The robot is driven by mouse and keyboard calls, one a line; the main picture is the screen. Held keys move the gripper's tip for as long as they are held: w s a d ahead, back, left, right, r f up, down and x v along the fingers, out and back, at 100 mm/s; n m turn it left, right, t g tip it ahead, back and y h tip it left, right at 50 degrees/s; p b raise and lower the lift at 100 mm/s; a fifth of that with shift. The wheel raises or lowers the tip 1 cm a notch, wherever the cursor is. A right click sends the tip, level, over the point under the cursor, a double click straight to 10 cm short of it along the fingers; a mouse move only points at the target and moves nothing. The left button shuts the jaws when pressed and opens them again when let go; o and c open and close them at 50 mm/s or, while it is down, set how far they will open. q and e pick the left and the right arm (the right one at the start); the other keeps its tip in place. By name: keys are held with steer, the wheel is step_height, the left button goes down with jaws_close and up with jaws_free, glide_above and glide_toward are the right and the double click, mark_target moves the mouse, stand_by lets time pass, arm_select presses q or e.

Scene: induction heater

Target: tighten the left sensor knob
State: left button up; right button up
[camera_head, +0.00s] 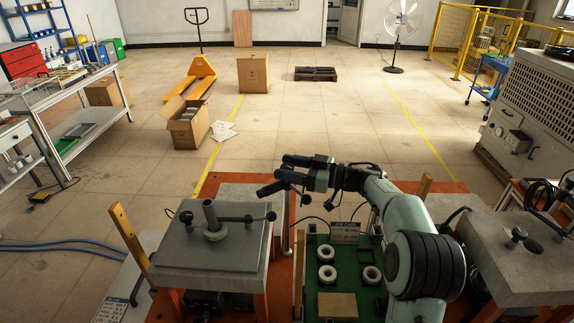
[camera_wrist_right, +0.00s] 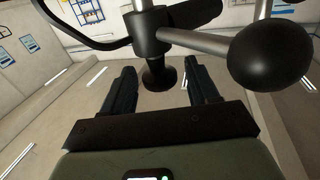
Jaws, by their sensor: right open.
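The left heater stand has a grey slab (camera_head: 180,245) with an upright post (camera_head: 210,215) and thin rods ending in black balls. In the right wrist view, a black knob (camera_wrist_right: 158,74) sits under a dark collar (camera_wrist_right: 150,33) on a metal rod. My right gripper (camera_head: 285,167) is open, its fingers pointing left above the slab's right edge. In the wrist view the knob appears between the two fingertips, with gaps on both sides. A large black ball (camera_wrist_right: 270,55) is close by on the right. My left gripper is not in view.
A green tray (camera_head: 313,298) with several white rings and a cardboard-coloured block (camera_head: 338,306) lies right of the slab. A wooden post (camera_head: 130,243) stands at the slab's left. Another grey slab (camera_head: 500,258) is at the right. A dark cable (camera_wrist_right: 70,37) loops near the collar.

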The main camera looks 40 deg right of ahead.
steer(key=shift+w+a, duration=0.2)
steer(key=shift+w, duration=0.1)
steer(key=c, duration=1)
